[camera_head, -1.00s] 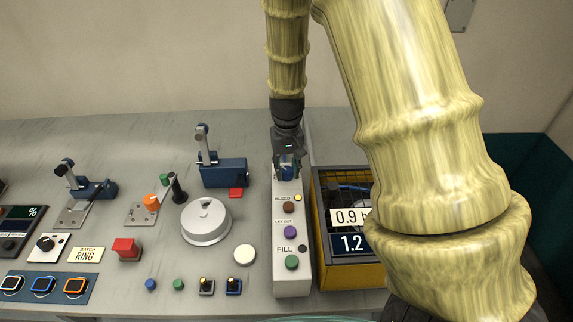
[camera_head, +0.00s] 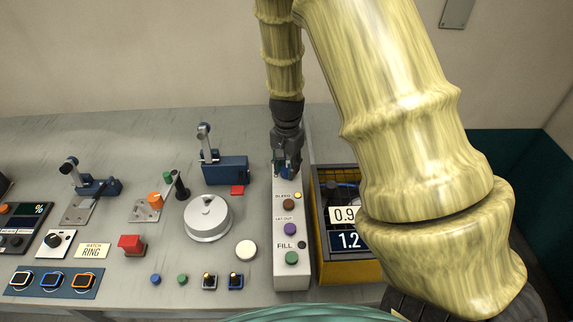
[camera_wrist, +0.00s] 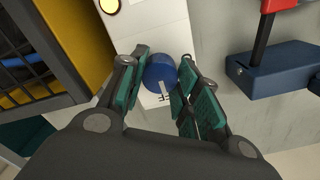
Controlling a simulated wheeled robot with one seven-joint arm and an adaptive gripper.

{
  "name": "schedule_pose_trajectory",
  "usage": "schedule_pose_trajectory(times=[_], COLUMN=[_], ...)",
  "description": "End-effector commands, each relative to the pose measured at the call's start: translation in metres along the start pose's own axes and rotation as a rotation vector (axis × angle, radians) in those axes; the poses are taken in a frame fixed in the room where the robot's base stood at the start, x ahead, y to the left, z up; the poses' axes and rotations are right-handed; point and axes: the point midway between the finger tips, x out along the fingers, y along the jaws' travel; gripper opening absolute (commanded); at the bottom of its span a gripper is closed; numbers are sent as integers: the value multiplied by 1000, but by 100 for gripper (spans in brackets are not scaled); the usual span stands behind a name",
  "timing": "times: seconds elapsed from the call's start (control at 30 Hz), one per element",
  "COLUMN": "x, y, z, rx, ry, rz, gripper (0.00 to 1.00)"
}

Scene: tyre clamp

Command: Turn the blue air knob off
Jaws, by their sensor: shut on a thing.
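The blue air knob (camera_wrist: 160,74) shows in the wrist view between the two green-padded fingers of my gripper (camera_wrist: 160,88). It is round, with a pale pointer line on its near side. It sits at the far end of the white control panel (camera_head: 292,265). My gripper is shut on the knob, with one finger on each side. In the head view my gripper (camera_head: 287,168) points down over the panel's far end and hides most of the knob.
On the panel stand a brown BLEED button (camera_head: 289,205), a purple button (camera_head: 290,229) and a green FILL button (camera_head: 291,258). A yellow cage box (camera_head: 356,270) stands right of the panel. A blue toggle clamp (camera_head: 224,168) stands to its left.

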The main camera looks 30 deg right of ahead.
Motion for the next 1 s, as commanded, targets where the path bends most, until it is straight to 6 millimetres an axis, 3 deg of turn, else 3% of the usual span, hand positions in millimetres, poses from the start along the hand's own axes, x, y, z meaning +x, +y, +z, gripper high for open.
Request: schedule_pose_trajectory(times=[0.57, 0.6, 0.7, 1.0], x=[-1, -1, -1, -1], y=[-1, -1, -1, 0], z=[-2, -2, -2, -1], rx=[31, 31, 31, 30], ry=[4, 4, 3, 2], rz=[-3, -3, -3, -1], gripper=[8, 38, 55, 55])
